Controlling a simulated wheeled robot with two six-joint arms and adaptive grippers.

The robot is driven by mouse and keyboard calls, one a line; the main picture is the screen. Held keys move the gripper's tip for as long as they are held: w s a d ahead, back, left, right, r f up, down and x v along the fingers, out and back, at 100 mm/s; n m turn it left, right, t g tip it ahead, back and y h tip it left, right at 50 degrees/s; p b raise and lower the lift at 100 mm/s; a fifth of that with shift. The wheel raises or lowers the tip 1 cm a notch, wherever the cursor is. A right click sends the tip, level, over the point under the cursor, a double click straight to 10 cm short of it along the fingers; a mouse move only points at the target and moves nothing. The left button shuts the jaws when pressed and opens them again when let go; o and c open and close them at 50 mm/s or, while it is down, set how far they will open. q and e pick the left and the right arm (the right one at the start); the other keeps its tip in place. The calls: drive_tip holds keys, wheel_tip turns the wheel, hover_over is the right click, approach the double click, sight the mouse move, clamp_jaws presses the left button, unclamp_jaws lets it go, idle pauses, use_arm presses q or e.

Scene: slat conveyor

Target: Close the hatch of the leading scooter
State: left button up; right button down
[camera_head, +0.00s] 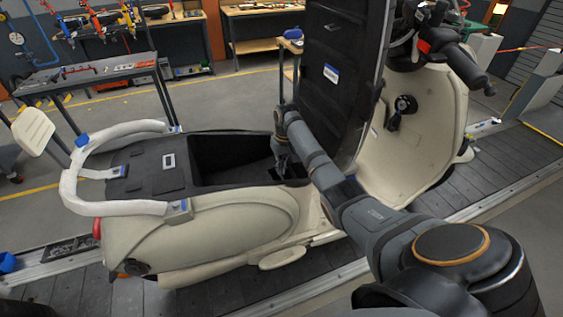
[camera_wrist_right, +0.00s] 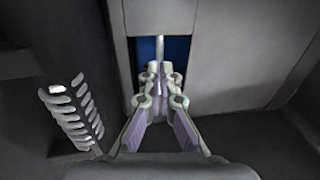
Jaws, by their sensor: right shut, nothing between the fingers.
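The cream scooter (camera_head: 230,225) stands side-on on the conveyor. Its hatch (camera_head: 330,80), a dark ribbed panel with a small label, stands raised, almost upright, at the front end of the open dark storage well (camera_head: 225,155). My right gripper (camera_head: 282,172) points down at the front end of the well, close to the hatch's lower part. In the right wrist view the gripper (camera_wrist_right: 160,72) is shut and empty, with dark grey walls around it and a thin light rod past its tips. I cannot tell whether it touches anything. My left gripper is not in view.
The handlebar (camera_head: 460,60) and leg shield (camera_head: 420,140) stand right of the hatch. A white rear rail (camera_head: 70,190) curves around the tail. The slat conveyor (camera_head: 500,165) runs beneath. A tool cart (camera_head: 90,75) and workbenches stand behind, with open floor between.

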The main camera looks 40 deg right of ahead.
drive_tip(key=shift+w+f, duration=0.1)
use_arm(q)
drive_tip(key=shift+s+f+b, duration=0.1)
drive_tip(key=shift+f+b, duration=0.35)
use_arm(e)
drive_tip(key=f, duration=0.3)
drive_tip(key=shift+s+d, duration=0.2)
drive_tip(key=shift+d, duration=0.05)
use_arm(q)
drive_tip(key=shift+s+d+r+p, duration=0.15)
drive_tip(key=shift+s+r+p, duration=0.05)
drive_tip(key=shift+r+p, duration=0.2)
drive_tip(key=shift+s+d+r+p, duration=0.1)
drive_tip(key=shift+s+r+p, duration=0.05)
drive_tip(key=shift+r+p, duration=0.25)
use_arm(e)
wheel_tip(320, 180, up, 14)
drive_tip(key=d, duration=0.2)
drive_tip(key=shift+s+d, duration=0.3)
drive_tip(key=shift+d, duration=0.05)
